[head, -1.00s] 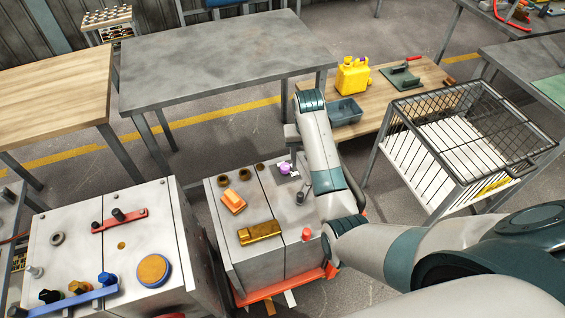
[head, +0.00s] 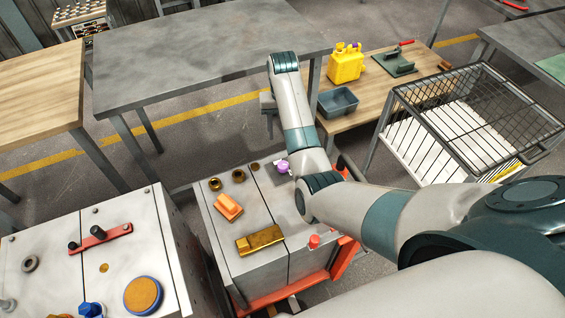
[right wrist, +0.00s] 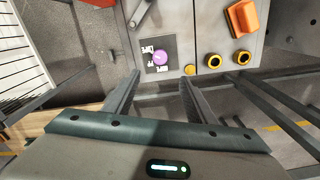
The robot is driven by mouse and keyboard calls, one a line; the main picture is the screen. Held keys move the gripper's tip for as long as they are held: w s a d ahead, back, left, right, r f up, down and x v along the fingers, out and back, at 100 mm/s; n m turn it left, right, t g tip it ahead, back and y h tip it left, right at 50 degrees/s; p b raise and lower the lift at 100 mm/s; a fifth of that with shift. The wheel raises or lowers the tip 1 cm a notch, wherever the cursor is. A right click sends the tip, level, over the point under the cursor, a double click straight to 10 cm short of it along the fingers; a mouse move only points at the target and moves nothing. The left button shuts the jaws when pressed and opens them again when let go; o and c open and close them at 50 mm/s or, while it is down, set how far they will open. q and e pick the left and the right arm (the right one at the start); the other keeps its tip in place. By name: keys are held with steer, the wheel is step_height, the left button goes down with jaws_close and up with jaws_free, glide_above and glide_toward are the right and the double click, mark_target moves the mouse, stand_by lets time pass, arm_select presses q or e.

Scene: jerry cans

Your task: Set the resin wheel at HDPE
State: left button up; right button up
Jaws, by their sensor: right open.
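The resin wheel is a small purple knob (head: 283,167) on a dark plate on top of the grey machine cabinet (head: 222,240). In the right wrist view the purple wheel (right wrist: 161,57) sits on its dark square plate, with small white labels to its left and below. The labels are too small to read, so I cannot tell its setting. My right gripper (head: 270,132) is open and empty, beyond the cabinet's far edge in the head view. In the right wrist view its two fingers (right wrist: 159,78) point toward the wheel, apart from it. My left gripper is not in view.
An orange block (head: 228,206), a brass block (head: 260,240), a red knob (head: 314,241) and brass rings share the cabinet top. A yellow jerry can (head: 346,63) and a grey bin (head: 338,102) stand on a wooden bench. A wire cart (head: 470,120) stands right.

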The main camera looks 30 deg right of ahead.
mark_target(283, 164)
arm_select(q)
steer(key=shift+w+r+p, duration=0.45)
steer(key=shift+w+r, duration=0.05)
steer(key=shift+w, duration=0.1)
arm_select(e)
step_height(283, 164, down, 18)
steer(key=shift+r, duration=0.2)
steer(key=c, duration=1.1)
steer(key=shift+o, duration=0.3)
